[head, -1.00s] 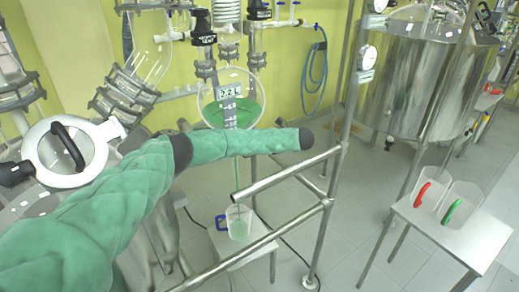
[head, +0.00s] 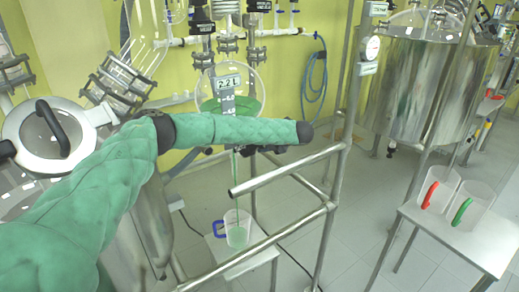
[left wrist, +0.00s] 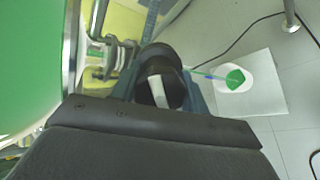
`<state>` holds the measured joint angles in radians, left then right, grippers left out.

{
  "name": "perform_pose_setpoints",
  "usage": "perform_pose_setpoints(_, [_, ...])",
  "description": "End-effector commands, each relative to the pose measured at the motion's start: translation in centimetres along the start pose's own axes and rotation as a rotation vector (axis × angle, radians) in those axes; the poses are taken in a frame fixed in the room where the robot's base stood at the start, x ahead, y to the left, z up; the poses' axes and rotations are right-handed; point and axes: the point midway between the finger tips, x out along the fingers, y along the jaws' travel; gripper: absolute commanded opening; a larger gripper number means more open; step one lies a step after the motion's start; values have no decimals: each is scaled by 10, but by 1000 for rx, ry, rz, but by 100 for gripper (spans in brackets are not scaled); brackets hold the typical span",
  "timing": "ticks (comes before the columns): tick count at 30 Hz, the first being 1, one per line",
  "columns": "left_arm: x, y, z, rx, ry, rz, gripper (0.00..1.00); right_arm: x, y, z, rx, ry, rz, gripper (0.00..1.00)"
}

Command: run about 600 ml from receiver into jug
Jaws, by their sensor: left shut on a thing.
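The receiver (head: 256,82) is a round glass vessel with green liquid in its lower part, behind my left forearm in the head view. A thin green stream falls from below it into a clear jug (head: 237,238) with a blue handle. The jug stands on a small white stand, with some green liquid in it; it also shows in the left wrist view (left wrist: 236,78). My left gripper (head: 262,150), mostly hidden by my sleeve, is shut on a black valve knob (left wrist: 158,82) with a white mark, under the receiver. My right gripper is not in view.
A metal rail frame (head: 285,170) stands between me and the jug's stand (head: 215,252). Two clear jugs with red (head: 430,195) and green (head: 462,210) handles stand on a white table at right. A large steel tank (head: 415,85) stands behind. A dark cable lies on the floor.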

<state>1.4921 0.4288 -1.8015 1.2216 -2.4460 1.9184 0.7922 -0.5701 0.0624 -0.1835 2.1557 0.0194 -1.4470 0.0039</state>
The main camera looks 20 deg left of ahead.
Motion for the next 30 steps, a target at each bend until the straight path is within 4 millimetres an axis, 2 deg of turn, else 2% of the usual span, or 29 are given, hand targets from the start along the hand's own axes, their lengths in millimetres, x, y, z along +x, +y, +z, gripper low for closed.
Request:
perform_pose_setpoints(6, [0,-1,1,198,-2,-30,22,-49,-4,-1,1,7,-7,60])
perform_pose_setpoints(15, [0,-1,1,479,-3,-72,22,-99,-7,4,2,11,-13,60])
perform_pose_setpoints(22, [0,-2,0,670,-2,-101,22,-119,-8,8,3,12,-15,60])
perform_pose_setpoints(30, [-1,-2,0,828,-2,-125,22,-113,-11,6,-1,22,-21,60])
